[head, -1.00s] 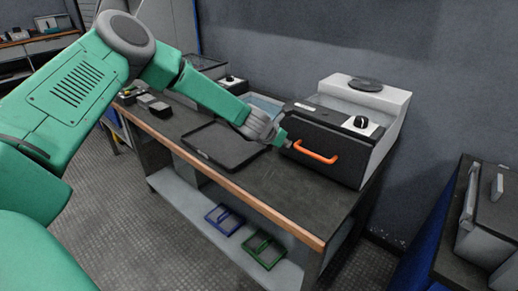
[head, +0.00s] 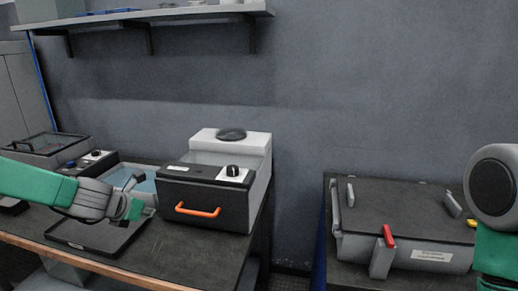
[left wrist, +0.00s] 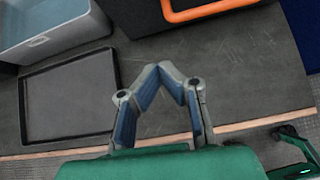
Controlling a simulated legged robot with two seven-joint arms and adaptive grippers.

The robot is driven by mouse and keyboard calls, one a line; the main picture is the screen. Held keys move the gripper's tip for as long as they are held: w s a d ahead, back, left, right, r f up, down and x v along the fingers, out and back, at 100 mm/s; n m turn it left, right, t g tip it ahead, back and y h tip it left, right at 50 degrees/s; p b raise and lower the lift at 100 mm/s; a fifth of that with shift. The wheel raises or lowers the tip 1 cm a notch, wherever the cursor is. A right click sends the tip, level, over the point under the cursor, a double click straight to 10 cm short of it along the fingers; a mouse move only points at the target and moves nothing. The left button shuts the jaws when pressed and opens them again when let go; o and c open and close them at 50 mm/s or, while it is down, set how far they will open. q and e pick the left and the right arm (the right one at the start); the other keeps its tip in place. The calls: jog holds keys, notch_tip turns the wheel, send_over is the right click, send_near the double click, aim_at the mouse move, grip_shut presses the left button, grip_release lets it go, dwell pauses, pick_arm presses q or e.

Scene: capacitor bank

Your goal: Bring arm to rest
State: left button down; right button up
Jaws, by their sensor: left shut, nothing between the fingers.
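My left gripper (head: 130,197) comes in from the left in the head view, on a green and grey arm.
A black and white machine with an orange handle (head: 197,211) stands on the bench right of the gripper. A grey basin (left wrist: 55,22) sits behind the tray. A grey case with a red latch (head: 405,225) is on a second table. A shelf (head: 150,16) hangs above.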

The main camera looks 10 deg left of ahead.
pick_arm(q)
jog(key=s+d+f+m+g, duration=0.1)
jog(key=s+d+f+m, duration=0.1)
jog(key=s+f+m, duration=0.1)
jog(key=s+d+f+m, duration=0.3)
jog(key=f, duration=0.1)
jog(key=s+d+f+m+g, duration=0.1)
jog(key=s+d+f+m, duration=0.1)
jog(key=s+f+m, duration=0.1)
jog(key=shift+s+d+f+m+g, duration=0.25)
jog(key=shift+s+f+m+g, duration=0.05)
jog(key=shift+f+m, duration=0.1)
jog(key=s+d+f+m+g, duration=0.1)
jog(key=s+f+m+g, duration=0.1)
jog(key=s+m, duration=0.6)
jog(key=s+d+f+m+g, duration=0.1)
jog(key=s+f+m+g, duration=0.1)
jog(key=s+f+m, duration=0.3)
jog(key=s+f+m+g+y, duration=0.1)
jog(key=s+f+m+g, duration=0.1)
jog(key=s+m, duration=1)
jog(key=s+f, duration=0.1)
jog(key=s, duration=0.5)
jog(key=shift+d+f, duration=0.15)
jog(key=shift+d, duration=0.25)
jog(key=shift+w, duration=0.2)
